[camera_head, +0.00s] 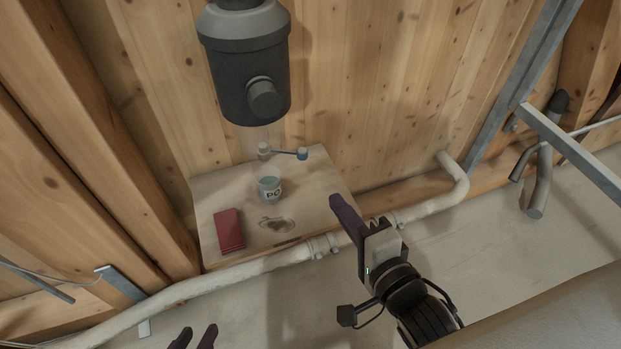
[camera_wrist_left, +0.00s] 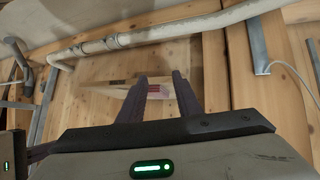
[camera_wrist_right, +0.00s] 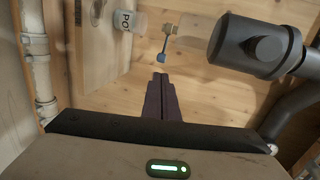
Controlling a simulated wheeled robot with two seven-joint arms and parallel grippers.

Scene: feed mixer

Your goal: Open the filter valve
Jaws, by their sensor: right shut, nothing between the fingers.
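A dark grey cylindrical filter (camera_head: 248,70) hangs on the plank wall in the head view, with a round knob on its front. Below it is a small valve (camera_head: 264,151) with a thin lever ending in a blue tip (camera_head: 302,153). In the right wrist view the lever's blue tip (camera_wrist_right: 161,57) lies just beyond my right gripper (camera_wrist_right: 160,76), which is shut and empty. The right gripper (camera_head: 335,200) is lower right of the lever in the head view, apart from it. My left gripper (camera_head: 195,335) is open and empty at the bottom edge; its fingers (camera_wrist_left: 160,78) are spread.
A wooden shelf board (camera_head: 205,205) below the valve carries a labelled cup (camera_head: 269,188) and a red box (camera_head: 228,230). A pale pipe (camera_head: 270,263) runs along its front edge. A metal strut (camera_head: 520,75) stands to the right.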

